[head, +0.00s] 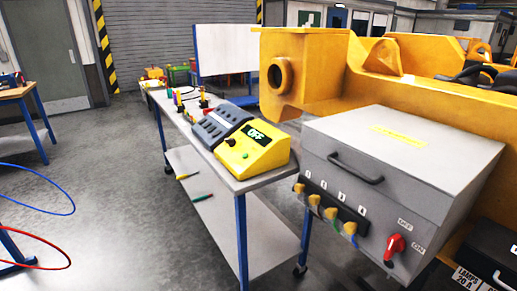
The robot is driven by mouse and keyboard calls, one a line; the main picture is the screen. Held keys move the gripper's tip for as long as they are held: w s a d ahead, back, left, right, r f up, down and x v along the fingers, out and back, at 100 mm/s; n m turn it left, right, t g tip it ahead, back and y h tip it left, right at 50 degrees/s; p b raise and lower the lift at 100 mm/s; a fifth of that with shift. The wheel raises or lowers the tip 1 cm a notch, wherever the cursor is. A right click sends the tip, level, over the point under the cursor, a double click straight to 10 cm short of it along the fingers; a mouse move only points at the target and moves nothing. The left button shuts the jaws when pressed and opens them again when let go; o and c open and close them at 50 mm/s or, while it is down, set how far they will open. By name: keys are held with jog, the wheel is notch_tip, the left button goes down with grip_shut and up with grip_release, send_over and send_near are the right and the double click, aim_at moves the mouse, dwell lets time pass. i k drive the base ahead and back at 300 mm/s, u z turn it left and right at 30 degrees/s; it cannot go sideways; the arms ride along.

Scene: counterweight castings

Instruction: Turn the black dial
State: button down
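A small black dial (231,142) sits on the sloped front face of a yellow device (262,152). The device stands on the near end of a grey-topped table. Its dark display (260,134) reads OFF. A green button (245,155) is on the same face, below and right of the dial. The dial is small in the picture and I cannot tell which way it points. My gripper is not in view.
The table (262,181) has blue legs and a lower shelf with two screwdrivers. A grey box (395,185) with a handle, plugs and a red switch (396,245) stands close on the right. Yellow castings lie behind it. Floor (120,190) is clear left of the table.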

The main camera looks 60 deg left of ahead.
aim_at(232, 142)
jog(key=u, duration=2.3)
